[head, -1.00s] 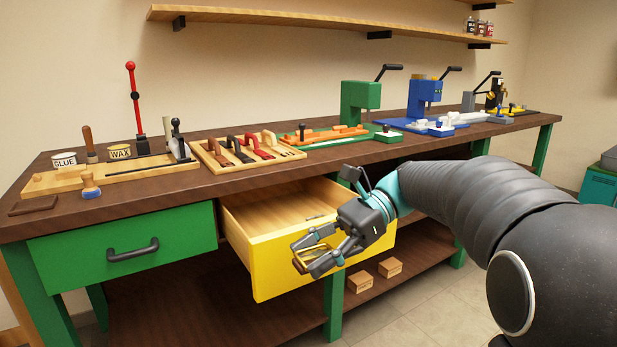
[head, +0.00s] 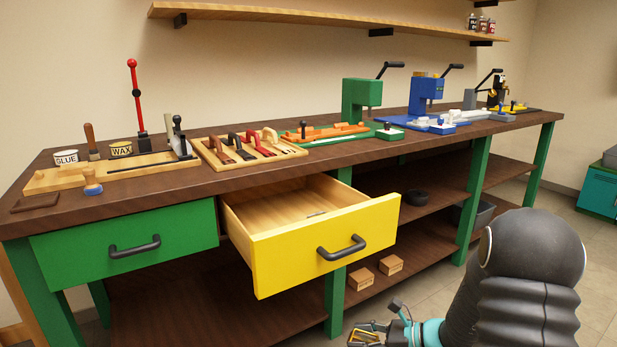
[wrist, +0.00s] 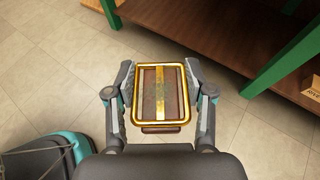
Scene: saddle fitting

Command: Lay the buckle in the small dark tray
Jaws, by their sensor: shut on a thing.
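The buckle is a gold rectangular frame with a centre bar; in the wrist view the buckle (wrist: 160,65) sits between the two fingers. My gripper (wrist: 160,100) is shut on its sides. Something dark brown shows within or behind the frame; I cannot tell which. In the head view my gripper (head: 372,337) is low at the bottom edge, in front of the bench and below the drawer, with the buckle partly cut off. A small dark brown tray (head: 35,202) lies flat at the bench's front left corner, far left of my gripper, and looks empty.
The yellow drawer (head: 325,246) stands open, jutting from the bench. The bench top (head: 130,200) carries a blue-based brush (head: 91,183), glue and wax tins, a tool rack (head: 247,147) and presses. Open floor lies in front.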

